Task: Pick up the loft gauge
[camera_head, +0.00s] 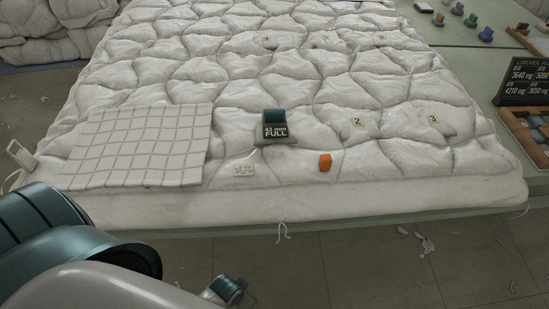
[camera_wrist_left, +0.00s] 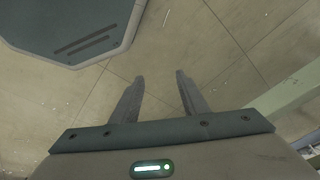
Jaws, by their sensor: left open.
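The loft gauge appears to be the small dark block with a teal top (camera_head: 275,125) on the white quilted duvet (camera_head: 300,60); its front face reads "43 mm FULL". It sits upright near the duvet's front edge, around the middle of the head view. My left gripper (camera_wrist_left: 160,78) is open and empty in the left wrist view, with bare floor tiles beyond its fingers. The gauge does not show in that view. In the head view my left arm fills the lower left, below and apart from the duvet. My right gripper is not in view.
A checked white cloth (camera_head: 140,145) lies left of the gauge. Number tags 2 (camera_head: 358,122) and 3 (camera_head: 433,119) lie to the right. A dark sign (camera_head: 525,82) stands at far right.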

